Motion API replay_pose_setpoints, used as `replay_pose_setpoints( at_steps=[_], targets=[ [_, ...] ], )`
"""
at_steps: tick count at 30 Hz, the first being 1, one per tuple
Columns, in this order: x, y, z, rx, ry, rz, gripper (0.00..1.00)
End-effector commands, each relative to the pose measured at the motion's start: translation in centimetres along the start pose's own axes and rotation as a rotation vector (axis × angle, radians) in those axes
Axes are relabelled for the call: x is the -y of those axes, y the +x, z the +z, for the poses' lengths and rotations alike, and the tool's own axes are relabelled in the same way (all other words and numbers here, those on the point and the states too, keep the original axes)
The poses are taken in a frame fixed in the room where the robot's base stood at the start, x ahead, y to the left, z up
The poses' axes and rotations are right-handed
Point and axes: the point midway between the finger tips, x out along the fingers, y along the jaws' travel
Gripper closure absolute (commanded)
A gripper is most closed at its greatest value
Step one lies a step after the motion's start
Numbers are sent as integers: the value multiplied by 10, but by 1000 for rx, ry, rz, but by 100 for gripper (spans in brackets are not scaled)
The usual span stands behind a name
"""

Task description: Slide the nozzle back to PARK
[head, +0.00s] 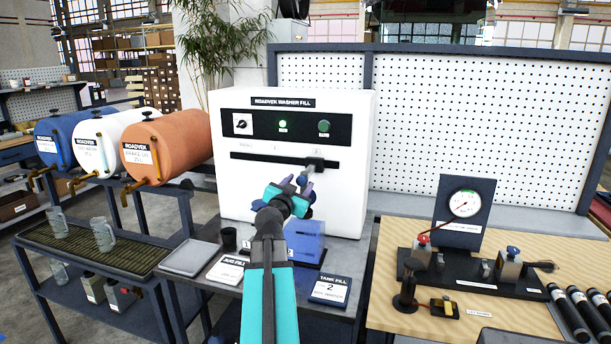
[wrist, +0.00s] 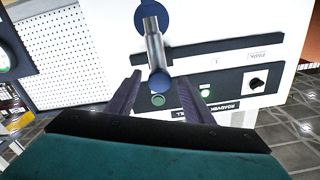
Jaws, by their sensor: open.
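The nozzle (head: 315,164) sits near the right end of the dark horizontal slot on the white washer-fill machine (head: 350,190). In the wrist view, where the panel looks upside down, the nozzle (wrist: 154,48) is a silver tube with blue ends. The PARK label (wrist: 265,57) is at the far end of the slot from the nozzle. My gripper (head: 304,185) is open in front of the nozzle. In the wrist view, my gripper's (wrist: 159,80) fingers appear on either side of the nozzle's blue end; whether they touch it cannot be told. My gripper partly hides the nozzle in the head view.
A blue box (head: 305,240) stands below the nozzle, with a TANK FILL card (head: 329,289) and a grey tray (head: 189,258) nearby. Three drums, one orange (head: 180,140), are at left. A gauge stand (head: 466,205) is on the wooden bench at right.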

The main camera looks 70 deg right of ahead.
Motion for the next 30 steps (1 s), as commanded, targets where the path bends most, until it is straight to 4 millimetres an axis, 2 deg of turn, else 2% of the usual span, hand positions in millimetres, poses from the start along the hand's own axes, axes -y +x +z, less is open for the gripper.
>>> replay_pose_setpoints(
  at_steps=[3, 18, 30],
  targets=[
    [1, 14, -2, 0, -2, 0, 53],
    [0, 58, -2, 0, -1, 1, 53],
    [-1, 66, 0, -1, 0, 1, 53]
  ],
)
